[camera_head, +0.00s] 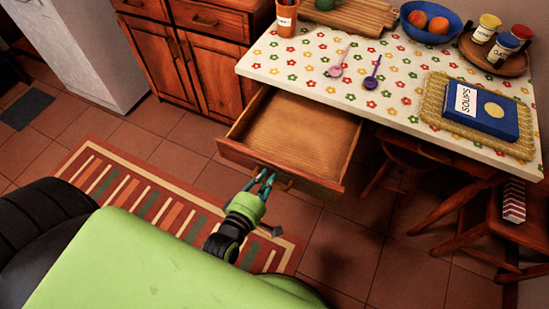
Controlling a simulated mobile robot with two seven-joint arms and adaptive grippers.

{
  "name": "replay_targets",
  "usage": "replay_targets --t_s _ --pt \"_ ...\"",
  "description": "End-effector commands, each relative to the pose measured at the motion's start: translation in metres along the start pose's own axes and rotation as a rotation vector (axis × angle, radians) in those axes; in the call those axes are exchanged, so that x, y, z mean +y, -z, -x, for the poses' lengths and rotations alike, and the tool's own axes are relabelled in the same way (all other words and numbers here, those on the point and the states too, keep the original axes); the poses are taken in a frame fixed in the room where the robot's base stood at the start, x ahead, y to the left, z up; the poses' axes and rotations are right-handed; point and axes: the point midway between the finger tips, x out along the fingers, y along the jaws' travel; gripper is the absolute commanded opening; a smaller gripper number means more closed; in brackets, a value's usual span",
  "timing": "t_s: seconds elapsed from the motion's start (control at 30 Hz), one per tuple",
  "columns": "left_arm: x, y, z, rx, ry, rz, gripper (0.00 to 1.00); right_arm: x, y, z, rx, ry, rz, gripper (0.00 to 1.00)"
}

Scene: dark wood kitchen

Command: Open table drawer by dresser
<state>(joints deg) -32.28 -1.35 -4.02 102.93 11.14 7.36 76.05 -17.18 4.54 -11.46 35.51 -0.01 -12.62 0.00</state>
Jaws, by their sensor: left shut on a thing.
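The table drawer (296,134) is pulled well out from under the table's left front side. Its empty wooden inside shows. My left gripper (266,178) is at the drawer's front panel, its teal fingers shut on the handle (284,180), which is partly hidden by the fingers. The table (300,92) has a white cloth with coloured flowers. The wooden dresser (203,62) stands to the left of the table, with its doors and drawers shut. My right gripper is not in view.
Wooden chairs (467,228) stand under and beside the table's right part. A striped rug (165,200) lies on the tiled floor left of the drawer. On the table are a blue book (490,108), two spoons (371,82) and a blue fruit bowl (430,20).

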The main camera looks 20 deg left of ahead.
Motion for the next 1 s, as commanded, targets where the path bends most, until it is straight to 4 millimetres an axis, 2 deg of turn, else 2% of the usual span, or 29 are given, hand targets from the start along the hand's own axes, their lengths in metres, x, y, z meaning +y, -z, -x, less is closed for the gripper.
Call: replay_targets --t_s 0.03,0.2,0.57,0.6,0.63,1.0 --pt "-0.001 0.001 0.007 0.000 0.004 -0.002 0.00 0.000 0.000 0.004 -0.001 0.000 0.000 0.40" --pt "-0.004 0.000 0.017 0.000 0.002 -0.002 0.00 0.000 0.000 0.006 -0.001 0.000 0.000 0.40" --pt "-0.005 0.000 0.018 0.000 0.002 -0.002 0.00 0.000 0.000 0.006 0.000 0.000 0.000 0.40" --pt "-0.005 0.000 0.018 0.000 0.002 -0.002 0.21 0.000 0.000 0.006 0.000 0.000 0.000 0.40" --pt "-0.005 0.000 0.018 0.000 0.002 -0.002 0.28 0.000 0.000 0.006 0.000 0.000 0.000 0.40" --pt "-0.005 0.000 0.020 -0.001 0.001 -0.001 0.28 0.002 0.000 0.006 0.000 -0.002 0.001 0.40"
